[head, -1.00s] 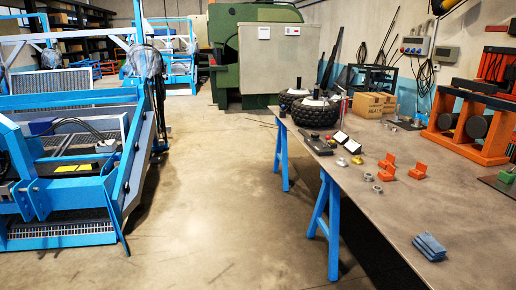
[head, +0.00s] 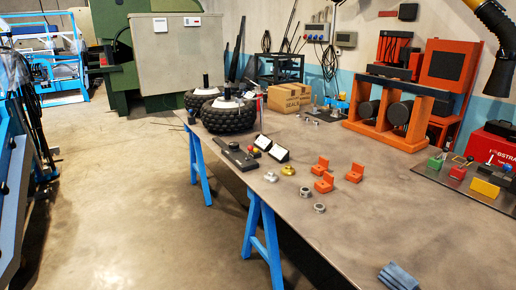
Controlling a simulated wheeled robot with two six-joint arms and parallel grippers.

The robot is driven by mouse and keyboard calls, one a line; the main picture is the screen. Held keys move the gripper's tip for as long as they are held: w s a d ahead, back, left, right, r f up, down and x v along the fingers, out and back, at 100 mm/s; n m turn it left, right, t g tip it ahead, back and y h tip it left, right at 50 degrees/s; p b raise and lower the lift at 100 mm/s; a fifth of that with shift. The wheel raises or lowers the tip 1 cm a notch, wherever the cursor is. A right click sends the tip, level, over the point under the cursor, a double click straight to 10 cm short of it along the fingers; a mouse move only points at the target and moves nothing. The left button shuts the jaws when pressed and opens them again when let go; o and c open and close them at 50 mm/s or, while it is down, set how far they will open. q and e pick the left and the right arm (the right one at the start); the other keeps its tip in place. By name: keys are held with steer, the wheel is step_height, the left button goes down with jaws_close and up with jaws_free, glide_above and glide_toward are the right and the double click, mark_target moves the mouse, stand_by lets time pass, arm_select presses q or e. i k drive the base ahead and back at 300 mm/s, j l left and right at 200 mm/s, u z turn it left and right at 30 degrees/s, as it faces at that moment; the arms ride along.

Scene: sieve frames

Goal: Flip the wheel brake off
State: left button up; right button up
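Two black knobbly wheels with pale hubs and dark posts stand at the far left end of the grey worktable (head: 345,225). The nearer wheel (head: 229,117) partly overlaps the farther wheel (head: 200,98). A dark flat device (head: 236,156) lies on the table in front of them, with small red and yellow knobs (head: 255,152) beside it. I cannot tell which part is the wheel brake or how it is set. Neither of my grippers is in view.
A cardboard box (head: 288,98) and an orange roller stand (head: 393,112) are at the back. Open floor (head: 130,200) lies left of the table.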

mark_target(250, 148)
steer(key=i+j+z, duration=0.1)
steer(key=z, duration=0.25)
steer(key=i+j+z, duration=0.15)
steer(key=z, duration=0.2)
steer(key=i+j+z, duration=0.35)
steer(key=i+j, duration=0.15)
steer(key=j, duration=0.2)
steer(key=i+j+z, duration=0.15)
steer(key=i+j, duration=0.2)
steer(key=j, duration=0.3)
